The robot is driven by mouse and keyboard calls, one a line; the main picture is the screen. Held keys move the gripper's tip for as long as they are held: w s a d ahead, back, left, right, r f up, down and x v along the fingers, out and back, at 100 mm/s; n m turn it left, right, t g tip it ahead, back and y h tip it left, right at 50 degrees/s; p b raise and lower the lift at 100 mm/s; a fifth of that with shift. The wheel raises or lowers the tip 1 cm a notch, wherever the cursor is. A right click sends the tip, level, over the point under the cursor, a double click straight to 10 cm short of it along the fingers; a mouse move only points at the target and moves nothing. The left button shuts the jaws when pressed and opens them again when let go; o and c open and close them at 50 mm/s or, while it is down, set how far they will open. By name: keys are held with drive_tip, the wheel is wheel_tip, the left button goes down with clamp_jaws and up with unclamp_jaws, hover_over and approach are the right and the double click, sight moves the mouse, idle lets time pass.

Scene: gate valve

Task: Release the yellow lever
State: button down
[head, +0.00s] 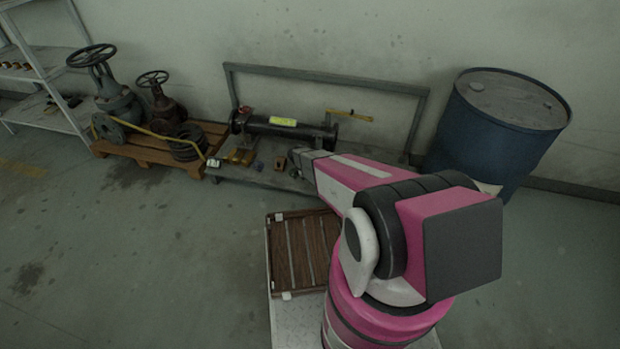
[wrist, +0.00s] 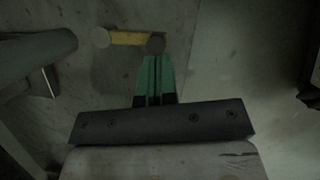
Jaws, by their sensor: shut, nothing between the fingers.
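The yellow lever (head: 350,115) sticks out from the right end of a dark horizontal pipe (head: 290,130) on a low bench in the head view. In the wrist view the yellow lever (wrist: 130,38) lies at the top centre, between a pale round knob (wrist: 102,38) on its left and a dark round end (wrist: 156,43) on its right. My gripper (wrist: 154,60) has green fingers, shut and empty. Their tips are just below the dark round end in the picture; I cannot tell whether they touch it. The fingers cannot be made out in the head view.
The bench (head: 240,174) has a grey rail frame (head: 325,78) behind it and small objects at its front. A blue drum (head: 495,130) stands right. A wooden pallet (head: 110,149) with valves stands left, near a shelf (head: 45,75). The floor at front left is clear.

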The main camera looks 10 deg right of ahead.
drive_tip(key=shift+s+d+n+t, duration=0.25)
drive_tip(key=shift+s+d+n, duration=0.15)
drive_tip(key=shift+n, duration=0.3)
drive_tip(key=shift+s+d+n+t, duration=0.25)
drive_tip(key=shift+d+n, duration=0.15)
drive_tip(key=shift+n, duration=0.3)
drive_tip(key=d+n, duration=0.1)
drive_tip(key=d+n+t, duration=0.1)
drive_tip(key=n, duration=0.1)
drive_tip(key=shift+s+d+n, duration=0.2)
drive_tip(key=shift+s+n, duration=0.1)
drive_tip(key=d+n, duration=0.1)
drive_tip(key=n, duration=0.1)
drive_tip(key=d+n+t+y, duration=0.1)
drive_tip(key=n, duration=0.1)
drive_tip(key=shift+w+d+t, duration=0.1)
drive_tip(key=shift+d+t, duration=0.2)
drive_tip(key=shift+w+d, duration=0.3)
drive_tip(key=shift+d, duration=0.6)
drive_tip(key=shift+s, duration=0.1)
